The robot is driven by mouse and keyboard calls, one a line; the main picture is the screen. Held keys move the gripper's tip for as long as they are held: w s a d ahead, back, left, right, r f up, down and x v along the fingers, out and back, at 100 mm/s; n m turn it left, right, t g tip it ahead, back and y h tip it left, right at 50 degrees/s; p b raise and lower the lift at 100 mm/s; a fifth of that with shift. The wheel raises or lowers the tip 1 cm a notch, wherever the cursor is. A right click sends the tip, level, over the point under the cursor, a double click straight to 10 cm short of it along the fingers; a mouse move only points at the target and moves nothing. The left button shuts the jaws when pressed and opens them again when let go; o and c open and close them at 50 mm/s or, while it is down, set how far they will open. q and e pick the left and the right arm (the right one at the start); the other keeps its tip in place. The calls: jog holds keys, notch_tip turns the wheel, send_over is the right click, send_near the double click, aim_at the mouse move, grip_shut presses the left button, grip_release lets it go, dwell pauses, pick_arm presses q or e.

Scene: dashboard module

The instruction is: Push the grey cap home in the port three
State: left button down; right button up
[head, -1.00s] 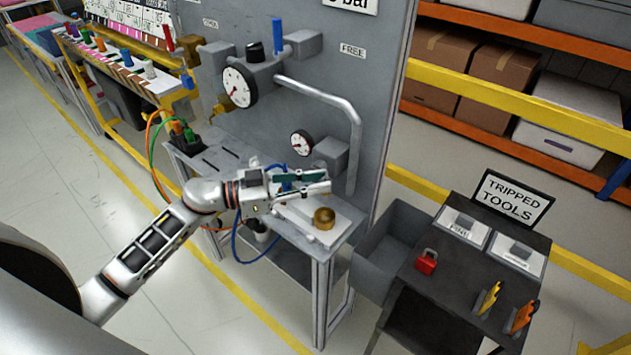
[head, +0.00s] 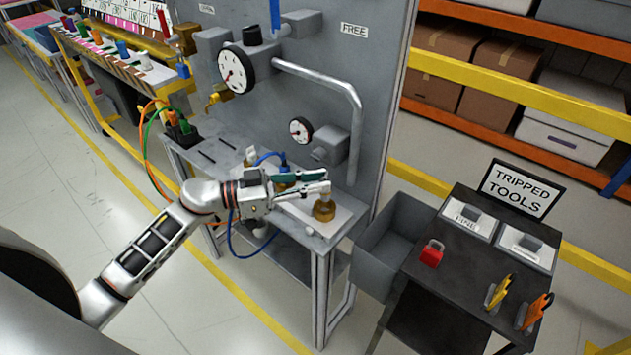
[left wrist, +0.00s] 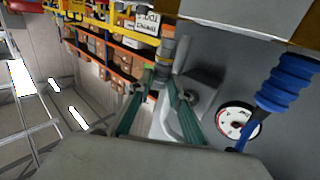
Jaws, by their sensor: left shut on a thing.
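My left gripper (head: 322,181) is shut on a small grey cap (head: 326,190), which is mostly hidden by the fingers. The cap is at the mouth of a brass port (head: 324,211) on the bench's right end. It covers the opening, but I cannot tell how deep it sits. In the left wrist view the green-sided fingers (left wrist: 162,80) close in on a grey cylindrical thing (left wrist: 166,48). No port number is readable. My right gripper is not in view.
The bench (head: 310,238) stands against a grey panel with a curved pipe (head: 350,95) and dial gauges (head: 236,70). A blue hose (head: 236,238) hangs close to my arm. A grey bin (head: 388,245) and a black tool table (head: 465,255) stand to the right.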

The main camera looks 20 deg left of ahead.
aim_at(315, 208)
pick_arm(q)
jog(key=shift+f+b, duration=0.65)
jog(key=shift+f, duration=0.2)
jog(key=shift+f+b, duration=0.4)
jog(key=shift+f, duration=0.65)
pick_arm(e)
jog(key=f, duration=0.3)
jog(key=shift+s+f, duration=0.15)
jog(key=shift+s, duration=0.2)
pick_arm(q)
jog(key=shift+f, duration=0.3)
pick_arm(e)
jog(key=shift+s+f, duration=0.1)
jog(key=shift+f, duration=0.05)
pick_arm(q)
jog(key=shift+f+b, duration=0.35)
jog(key=shift+f, duration=0.2)
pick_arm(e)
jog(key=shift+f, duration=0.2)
pick_arm(q)
jog(key=c, duration=1.8)
grip_release()
jog(key=shift+o, duration=0.2)
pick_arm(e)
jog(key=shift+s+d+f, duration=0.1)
